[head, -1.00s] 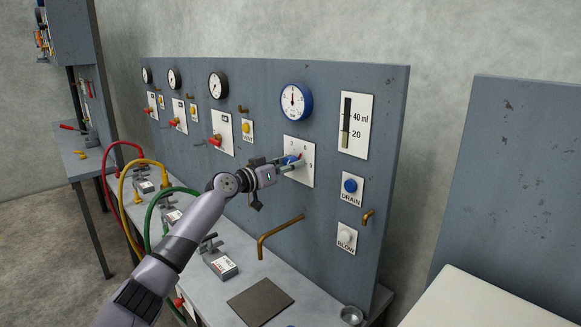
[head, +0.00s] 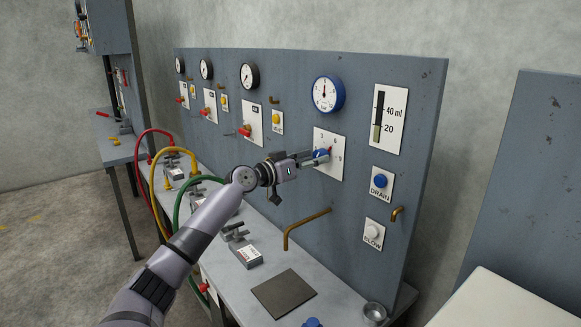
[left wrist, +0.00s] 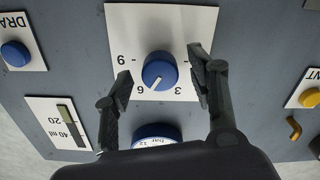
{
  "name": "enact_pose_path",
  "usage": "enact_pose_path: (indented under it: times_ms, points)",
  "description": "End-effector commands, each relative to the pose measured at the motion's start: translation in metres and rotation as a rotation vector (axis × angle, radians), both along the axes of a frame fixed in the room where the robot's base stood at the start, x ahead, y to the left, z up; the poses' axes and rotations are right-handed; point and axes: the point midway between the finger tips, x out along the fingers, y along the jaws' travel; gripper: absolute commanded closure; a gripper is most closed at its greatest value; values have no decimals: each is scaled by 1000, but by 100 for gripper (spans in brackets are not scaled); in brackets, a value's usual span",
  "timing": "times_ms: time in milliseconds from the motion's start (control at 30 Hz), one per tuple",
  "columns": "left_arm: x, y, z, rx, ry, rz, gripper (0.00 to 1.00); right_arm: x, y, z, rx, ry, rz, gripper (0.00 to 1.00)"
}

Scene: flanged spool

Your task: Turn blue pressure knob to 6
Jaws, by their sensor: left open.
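The blue pressure knob (head: 321,155) sits on a white dial plate (head: 333,172) marked 3, 6 and 9, below a blue-rimmed gauge (head: 328,94). In the left wrist view the scene is upside down, and the knob (left wrist: 160,72) shows a white pointer line between 3 and 6, nearer the 6. My left gripper (head: 308,159) is at the plate, open. In the left wrist view its fingers (left wrist: 161,69) stand on either side of the knob with visible gaps; how deep they reach is unclear. My right gripper is out of view.
The blue drain button (head: 380,181), white blow button (head: 374,231) and a level scale (head: 388,120) are to the right. A brass pipe (head: 305,228) juts out below the dial. Hoses and clamps stand on the bench at left. A dark mat (head: 284,293) lies below.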

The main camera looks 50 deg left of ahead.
Motion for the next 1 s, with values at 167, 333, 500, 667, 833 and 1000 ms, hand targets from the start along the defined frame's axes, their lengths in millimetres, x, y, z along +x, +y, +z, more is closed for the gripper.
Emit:
enact_pose_path:
  times_ms: [167, 333, 500, 667, 833, 1000]
  points:
    - [-25, 2, -2, 2, 4, 0, 48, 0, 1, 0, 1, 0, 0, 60]
    - [-50, 4, -2, -1, 2, -1, 48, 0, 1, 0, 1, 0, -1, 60]
    - [-72, 6, -1, -1, 0, -1, 48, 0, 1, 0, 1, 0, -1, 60]
    - [-86, 7, 0, -1, 0, -1, 48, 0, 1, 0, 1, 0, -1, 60]
    - [-91, 8, 0, 0, 0, 0, 48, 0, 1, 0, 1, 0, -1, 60]
    - [-91, 8, 0, 1, 0, 0, 48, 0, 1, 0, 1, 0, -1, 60]
